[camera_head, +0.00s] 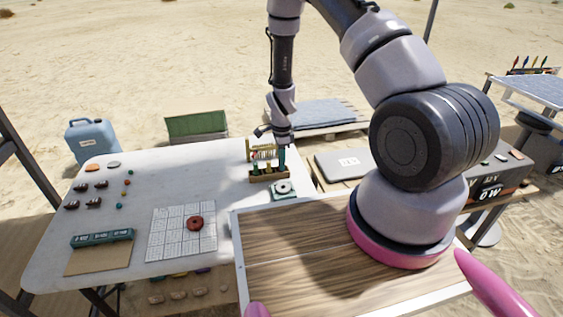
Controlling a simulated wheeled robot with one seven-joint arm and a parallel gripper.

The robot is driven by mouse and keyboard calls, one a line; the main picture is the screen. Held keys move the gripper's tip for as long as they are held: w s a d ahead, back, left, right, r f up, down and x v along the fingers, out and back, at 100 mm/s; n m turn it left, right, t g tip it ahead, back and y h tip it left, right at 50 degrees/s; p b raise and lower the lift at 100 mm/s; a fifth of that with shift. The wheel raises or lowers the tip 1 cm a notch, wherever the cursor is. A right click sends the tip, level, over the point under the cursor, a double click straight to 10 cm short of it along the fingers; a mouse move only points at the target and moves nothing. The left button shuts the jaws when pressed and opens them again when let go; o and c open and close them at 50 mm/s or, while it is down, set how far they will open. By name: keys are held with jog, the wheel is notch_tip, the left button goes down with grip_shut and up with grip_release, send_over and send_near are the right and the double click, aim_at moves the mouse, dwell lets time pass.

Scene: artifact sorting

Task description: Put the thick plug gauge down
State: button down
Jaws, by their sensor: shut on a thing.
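My gripper (275,134) points down at the far right part of the white table, over a small wooden rack (268,177). A dark green upright piece (282,158), which looks like the thick plug gauge, is just below the fingers at the rack's right side. The gripper is shut on it. The fingertips are small here, and I cannot tell whether the gauge's lower end touches the rack. The rack also has a yellowish frame with small coloured pieces on its left side.
A green block with a pale round top (284,188) sits in front of the rack. A gridded white sheet (181,232) with a red-brown ring (195,223), a teal case (102,238) and several small stones lie on the white table (150,175). A grey laptop-like case (343,164) lies to the right.

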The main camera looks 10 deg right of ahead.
jog(key=c, duration=0.8)
grip_release()
jog(key=shift+f, duration=0.1)
notch_tip(320, 180, up, 13)
jog(key=shift+f, duration=0.2)
jog(key=s+d+r+n+t+y, duration=0.1)
jog(key=s+r+n+t, duration=0.15)
jog(key=r, duration=1.05)
jog(key=s+d+r+n+t+y, duration=0.1)
jog(key=s+r+n, duration=0.25)
jog(key=r, duration=0.95)
jog(key=s+d+r+n+t, duration=0.2)
jog(key=s+r+n, duration=0.2)
jog(key=s+r, duration=0.3)
jog(key=s+d+r+n+t, duration=0.1)
jog(key=s+r+n, duration=0.3)
jog(key=s, duration=0.6)
notch_tip(320, 180, up, 3)
jog(key=shift+d+f+t, duration=0.1)
jog(key=shift+d+t, duration=0.25)
jog(key=shift+d, duration=0.05)
